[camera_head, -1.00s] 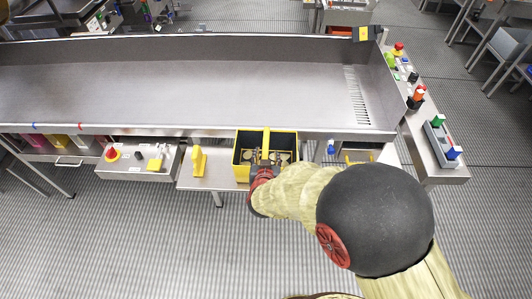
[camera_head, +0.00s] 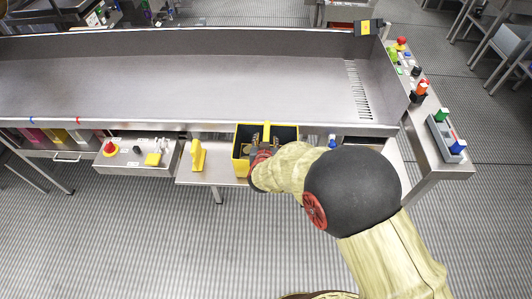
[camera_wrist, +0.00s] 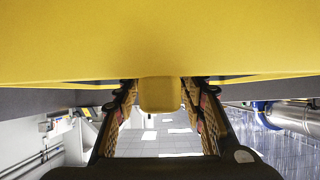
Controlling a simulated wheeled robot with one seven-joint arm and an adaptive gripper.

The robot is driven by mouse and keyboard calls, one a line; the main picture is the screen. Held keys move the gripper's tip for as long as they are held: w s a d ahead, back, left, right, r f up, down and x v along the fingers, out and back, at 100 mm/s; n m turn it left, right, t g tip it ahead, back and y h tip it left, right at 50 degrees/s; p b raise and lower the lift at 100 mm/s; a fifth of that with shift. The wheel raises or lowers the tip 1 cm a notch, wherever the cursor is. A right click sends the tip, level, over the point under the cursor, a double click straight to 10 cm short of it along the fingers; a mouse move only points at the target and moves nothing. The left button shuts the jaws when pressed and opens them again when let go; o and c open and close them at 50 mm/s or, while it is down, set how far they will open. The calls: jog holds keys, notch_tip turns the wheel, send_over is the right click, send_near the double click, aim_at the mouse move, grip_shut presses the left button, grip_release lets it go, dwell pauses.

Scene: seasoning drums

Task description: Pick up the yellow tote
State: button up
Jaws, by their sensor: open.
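The yellow tote (camera_head: 241,168) has a dark interior and stands on a small steel shelf (camera_head: 226,178) at the table's front edge in the head view. My forearm and hand hide the tote's near right part. In the wrist view a broad yellow surface fills the top. A short yellow block (camera_wrist: 160,94) sits between my open fingers (camera_wrist: 158,100), with a visible gap on each side.
A yellow upright object (camera_head: 197,155) stands left of the tote on the same shelf. A tray (camera_head: 125,163) with a red button and a yellow block is further left. The long steel table (camera_head: 200,85) behind is bare. A blue-topped item (camera_head: 332,141) is close to the right.

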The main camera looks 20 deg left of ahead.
jog(key=shift+c, duration=1.3)
jog(key=c, duration=0.7)
grip_shut()
